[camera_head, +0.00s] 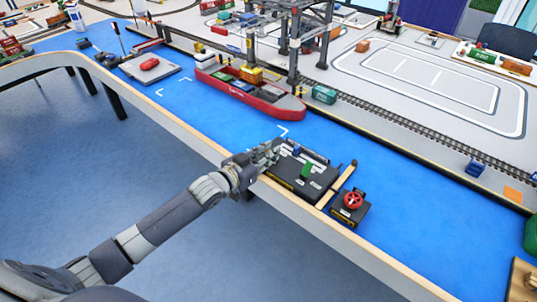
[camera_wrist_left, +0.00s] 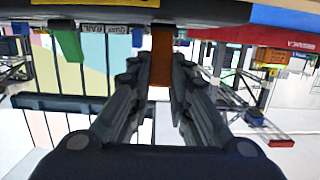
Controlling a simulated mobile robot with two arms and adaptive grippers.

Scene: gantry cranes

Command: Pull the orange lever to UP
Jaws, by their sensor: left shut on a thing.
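The black control box (camera_head: 296,182) stands on the blue table near its front edge. A green lever (camera_head: 306,170) and a blue lever (camera_head: 296,150) stick up from it. My left gripper (camera_head: 272,153) is at the box's left end and hides the orange lever in the head view. In the left wrist view the orange lever (camera_wrist_left: 161,62) stands between the fingers of my left gripper (camera_wrist_left: 160,85), which is shut on it. The green lever (camera_wrist_left: 67,40) and the blue lever (camera_wrist_left: 137,37) are to its left there. The label marking UP is not readable. My right gripper is not in view.
A box with a red handwheel (camera_head: 353,200) stands right of the control box, with a wooden-handled stick (camera_head: 336,186) between them. A red ship model (camera_head: 250,92) and gantry crane (camera_head: 295,45) are behind.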

